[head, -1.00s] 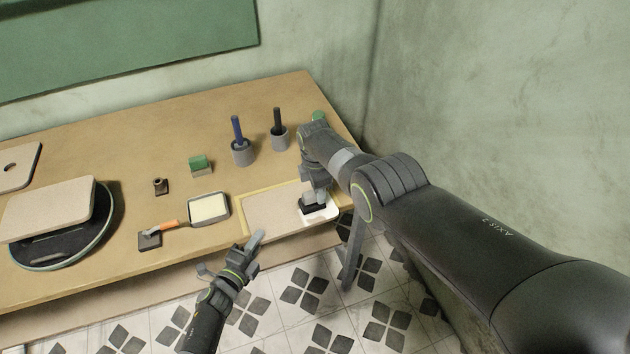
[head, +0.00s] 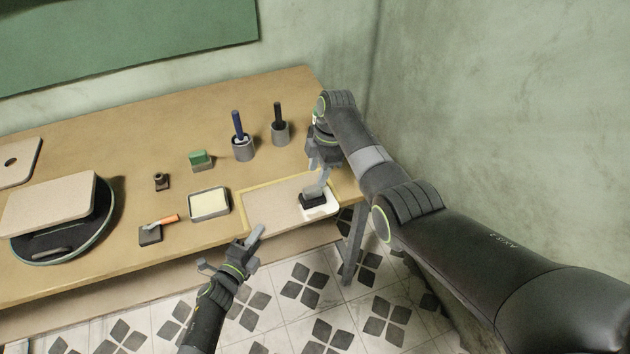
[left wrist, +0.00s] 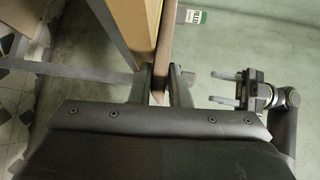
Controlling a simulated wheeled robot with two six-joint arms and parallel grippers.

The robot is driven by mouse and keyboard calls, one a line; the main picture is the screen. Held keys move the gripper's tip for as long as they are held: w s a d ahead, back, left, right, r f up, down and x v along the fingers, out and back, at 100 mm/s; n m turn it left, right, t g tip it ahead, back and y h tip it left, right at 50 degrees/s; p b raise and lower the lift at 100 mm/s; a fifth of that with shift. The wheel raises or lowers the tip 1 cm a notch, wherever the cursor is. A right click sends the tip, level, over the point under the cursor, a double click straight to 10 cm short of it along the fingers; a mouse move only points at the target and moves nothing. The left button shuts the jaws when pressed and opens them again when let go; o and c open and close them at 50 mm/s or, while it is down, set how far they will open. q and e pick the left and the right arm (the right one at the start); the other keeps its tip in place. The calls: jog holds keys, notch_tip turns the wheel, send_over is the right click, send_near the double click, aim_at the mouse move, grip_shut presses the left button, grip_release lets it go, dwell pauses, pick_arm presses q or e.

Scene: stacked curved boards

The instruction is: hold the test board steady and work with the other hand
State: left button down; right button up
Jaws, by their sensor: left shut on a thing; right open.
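The test board (head: 268,212) is a pale, yellow-edged panel at the table's front edge, with a white area (head: 327,210) at its right end. My left gripper (head: 251,238) is shut on its front edge; the left wrist view shows the board's edge (left wrist: 163,48) between the fingers. A black block tool (head: 312,200) with a grey upper part rests on the white area. My right gripper (head: 320,166) is open just above this tool. Whether a fingertip touches the tool is unclear. The right gripper also shows, jaws apart, in the left wrist view (left wrist: 236,88).
Left of the board are a cream-filled tray (head: 209,204) and an orange-handled tool (head: 160,223) on a dark block. Behind stand cups with a blue (head: 242,148) and a black handle (head: 280,132), and a green-topped block (head: 200,160). A curved board (head: 48,203) lies over a round stand.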

aim_at(313, 188)
jog(key=shift+x, duration=3.55)
jog(key=c, duration=0.9)
jog(key=shift+w+a+r, duration=0.1)
jog(key=shift+r, duration=0.45)
grip_shut()
jog(key=shift+v, duration=0.75)
jog(key=shift+a+v, duration=0.2)
jog(key=shift+v, duration=0.95)
jog(key=shift+s+a, duration=0.1)
jog(key=shift+s, duration=0.15)
jog(key=a+v, duration=0.1)
jog(key=v, duration=0.5)
jog(key=shift+s+r, duration=0.2)
